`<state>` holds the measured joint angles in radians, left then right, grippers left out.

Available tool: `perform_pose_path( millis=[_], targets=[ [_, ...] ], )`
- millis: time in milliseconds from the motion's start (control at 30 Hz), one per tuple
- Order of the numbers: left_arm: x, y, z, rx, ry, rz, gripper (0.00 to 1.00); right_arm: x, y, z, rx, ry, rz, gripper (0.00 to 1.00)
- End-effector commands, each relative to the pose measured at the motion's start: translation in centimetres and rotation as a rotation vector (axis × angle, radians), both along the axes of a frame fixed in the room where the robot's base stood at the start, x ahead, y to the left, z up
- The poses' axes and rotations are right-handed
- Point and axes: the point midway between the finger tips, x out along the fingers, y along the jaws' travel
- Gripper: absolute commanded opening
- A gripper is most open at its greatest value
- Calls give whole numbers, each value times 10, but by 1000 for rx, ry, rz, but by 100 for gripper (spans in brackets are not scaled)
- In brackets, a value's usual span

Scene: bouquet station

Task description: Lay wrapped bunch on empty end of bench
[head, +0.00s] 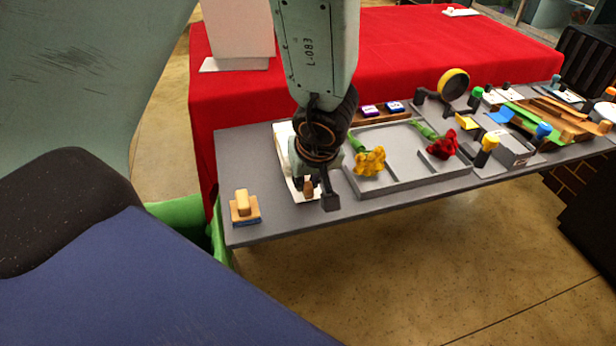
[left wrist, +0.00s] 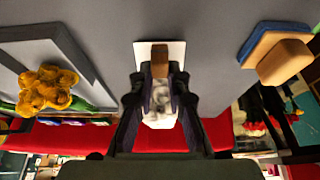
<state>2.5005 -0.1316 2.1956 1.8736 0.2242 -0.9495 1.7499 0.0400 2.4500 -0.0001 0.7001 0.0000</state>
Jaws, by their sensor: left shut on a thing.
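My left gripper (head: 316,194) reaches down over the left part of the grey bench (head: 275,222). It is shut on a small white, crumpled-looking thing with a brown end, which shows between the fingers in the left wrist view; I take it for the wrapped bunch (left wrist: 160,112). No blooms show on it, and the gripper hides most of it in the head view. A white sheet (head: 284,136) lies on the bench under the gripper. I cannot tell whether the held thing touches the sheet. My right gripper is not in view.
A wooden-handled block with a blue base (head: 245,208) sits near the bench's left end. A grey tray (head: 415,182) with a yellow flower (head: 369,162) and a red flower (head: 442,146) is to the right. A red-covered table (head: 410,50) stands behind. Bare bench surrounds the block.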

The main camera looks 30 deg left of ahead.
Motion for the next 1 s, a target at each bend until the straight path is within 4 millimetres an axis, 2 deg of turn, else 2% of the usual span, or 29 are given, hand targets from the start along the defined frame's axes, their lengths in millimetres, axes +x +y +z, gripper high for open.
perform_pose_path(
  millis=[367, 400, 600, 700, 900, 1000],
  targets=[
    [0, 0, -1, 0, -1, 0, 0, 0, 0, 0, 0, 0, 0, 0],
    [0, 0, -1, 0, -1, 0, 19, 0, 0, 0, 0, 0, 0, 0],
    [0, 0, -1, 1, -1, 0, 36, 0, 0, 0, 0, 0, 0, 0],
    [0, 0, -1, 1, -1, 0, 42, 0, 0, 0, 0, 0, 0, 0],
    [0, 0, -1, 0, 0, 0, 43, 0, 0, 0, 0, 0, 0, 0],
    [0, 0, -1, 0, 0, 0, 52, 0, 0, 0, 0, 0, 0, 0]
  ],
)
